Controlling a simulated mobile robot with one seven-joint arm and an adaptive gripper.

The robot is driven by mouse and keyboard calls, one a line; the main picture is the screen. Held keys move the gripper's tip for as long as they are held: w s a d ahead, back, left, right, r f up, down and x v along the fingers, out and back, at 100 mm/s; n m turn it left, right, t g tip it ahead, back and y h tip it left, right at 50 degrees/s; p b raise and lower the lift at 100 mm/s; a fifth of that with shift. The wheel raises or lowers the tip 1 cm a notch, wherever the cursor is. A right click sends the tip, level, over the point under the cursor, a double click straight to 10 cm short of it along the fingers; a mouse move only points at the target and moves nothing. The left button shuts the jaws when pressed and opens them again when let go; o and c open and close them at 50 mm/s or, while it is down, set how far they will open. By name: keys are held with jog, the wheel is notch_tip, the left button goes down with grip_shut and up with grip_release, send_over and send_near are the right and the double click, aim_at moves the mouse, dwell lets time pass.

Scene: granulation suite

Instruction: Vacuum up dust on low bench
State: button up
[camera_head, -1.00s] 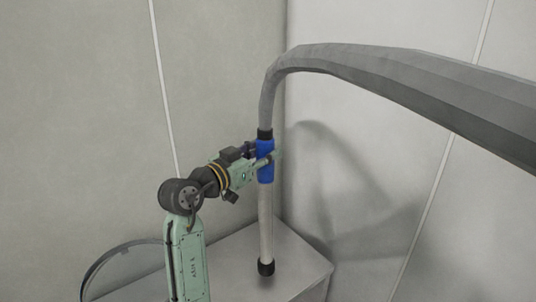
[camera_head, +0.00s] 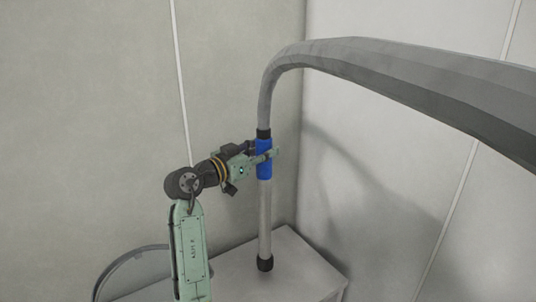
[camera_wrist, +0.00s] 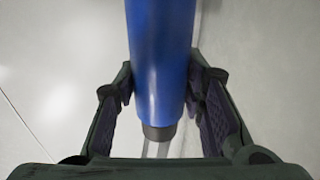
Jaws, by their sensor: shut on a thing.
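My gripper (camera_head: 265,156) is shut on the blue grip of the vacuum wand (camera_head: 265,215). The wand is a grey tube held upright, with a black end (camera_head: 265,264) at or just over the top of the low bench (camera_head: 225,270); I cannot tell whether it touches. In the wrist view the blue grip (camera_wrist: 162,65) stands between the two fingers (camera_wrist: 165,105). A thick grey hose (camera_head: 400,80) bends from the wand's top toward the right. I cannot make out any dust on the bench.
The bench stands in a corner between two pale walls (camera_head: 400,190), close behind and to the right of the wand. A dark curved hoop (camera_head: 125,265) shows at the bench's left. Bare bench top lies left and right of the wand's end.

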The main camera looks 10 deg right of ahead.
jog(key=shift+w+a+r, duration=0.1)
jog(key=shift+w+a, duration=0.1)
jog(key=shift+w, duration=0.4)
dwell(0.6)
jog(key=shift+r+p, duration=2.25)
jog(key=shift+r, duration=1.75)
jog(key=shift+s+f, duration=0.1)
